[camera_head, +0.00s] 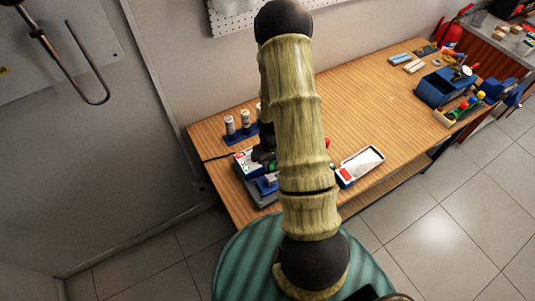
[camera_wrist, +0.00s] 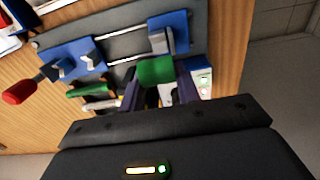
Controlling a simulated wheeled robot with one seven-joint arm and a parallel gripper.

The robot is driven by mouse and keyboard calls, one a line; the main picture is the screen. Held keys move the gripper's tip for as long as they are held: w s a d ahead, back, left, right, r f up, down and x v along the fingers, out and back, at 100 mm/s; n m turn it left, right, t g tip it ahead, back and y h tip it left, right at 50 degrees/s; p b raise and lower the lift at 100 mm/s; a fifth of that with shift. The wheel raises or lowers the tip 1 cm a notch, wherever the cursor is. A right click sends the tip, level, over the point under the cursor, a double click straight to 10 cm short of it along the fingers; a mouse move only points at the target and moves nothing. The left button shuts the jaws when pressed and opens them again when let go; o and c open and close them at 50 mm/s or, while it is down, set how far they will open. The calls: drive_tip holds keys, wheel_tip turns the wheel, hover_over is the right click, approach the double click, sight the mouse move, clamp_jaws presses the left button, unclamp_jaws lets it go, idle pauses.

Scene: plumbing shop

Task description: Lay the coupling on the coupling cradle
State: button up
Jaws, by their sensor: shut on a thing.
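My gripper (camera_wrist: 158,88) is low in the wrist view, its two dark fingers shut on a green piece (camera_wrist: 155,70), which I take to be the coupling. Its lower part is partly hidden between the fingers. Beyond the fingers is a grey plate (camera_wrist: 118,46) with metal rods and blue blocks. The left blue block (camera_wrist: 62,52) and the right one (camera_wrist: 181,30) appear to form the cradle. The green piece overlaps the plate's near edge in the picture; I cannot tell whether it touches. In the head view my arm hides much of this area, but the grey fixture (camera_head: 262,193) shows.
On the wooden bench (camera_head: 345,110), a blue rack (camera_head: 262,131) of pale cylinders stands behind the fixture and a white tray (camera_head: 362,162) lies right. A blue bin (camera_head: 440,90) stands farther right. The bench middle is clear.

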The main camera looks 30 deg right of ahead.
drive_tip(key=shift+s+r, duration=0.1)
drive_tip(key=shift+s, duration=0.15)
drive_tip(key=shift+w, duration=0.1)
